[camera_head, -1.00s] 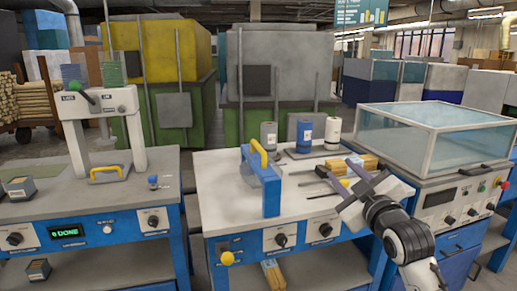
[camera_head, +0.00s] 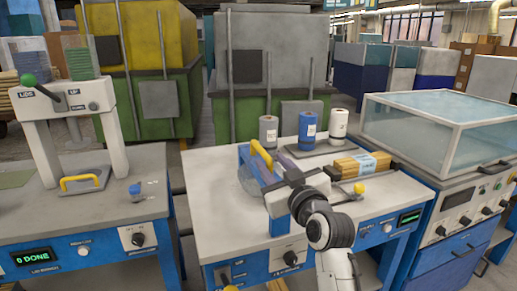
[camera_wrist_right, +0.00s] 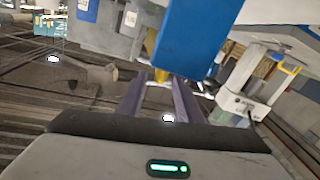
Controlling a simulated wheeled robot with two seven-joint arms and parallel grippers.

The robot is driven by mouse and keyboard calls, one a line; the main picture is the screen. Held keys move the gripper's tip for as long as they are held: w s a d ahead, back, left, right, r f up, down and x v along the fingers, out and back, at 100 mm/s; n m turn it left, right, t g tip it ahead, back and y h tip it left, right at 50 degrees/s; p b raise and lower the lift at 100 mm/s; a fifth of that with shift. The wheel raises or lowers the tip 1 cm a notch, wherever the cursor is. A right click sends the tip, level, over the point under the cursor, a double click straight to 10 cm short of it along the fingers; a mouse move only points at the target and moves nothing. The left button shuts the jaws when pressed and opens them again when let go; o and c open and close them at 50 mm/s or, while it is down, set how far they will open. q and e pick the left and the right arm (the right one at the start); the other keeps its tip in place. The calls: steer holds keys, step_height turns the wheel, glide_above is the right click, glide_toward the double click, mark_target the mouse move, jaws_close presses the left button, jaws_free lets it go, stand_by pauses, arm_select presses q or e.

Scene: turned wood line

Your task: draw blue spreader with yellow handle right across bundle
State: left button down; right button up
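In the wrist view a gap shows between the fingers (camera_wrist_right: 158,88); contact with the handle cannot be told. The bundle (camera_head: 357,165), wooden sticks with a pale blue label, lies right of the gripper. My left gripper is not in view.
A grey plate with several rolls, one a blue roll (camera_head: 307,130), stands behind the bundle. A glass-topped cabinet (camera_head: 440,125) is at the right. A press with a green-knobbed lever (camera_head: 75,100) stands on the left table. The table's left front is clear.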

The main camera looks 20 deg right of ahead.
mark_target(261, 148)
steer(key=w, duration=0.8)
steer(key=shift+a, duration=0.15)
jaws_close()
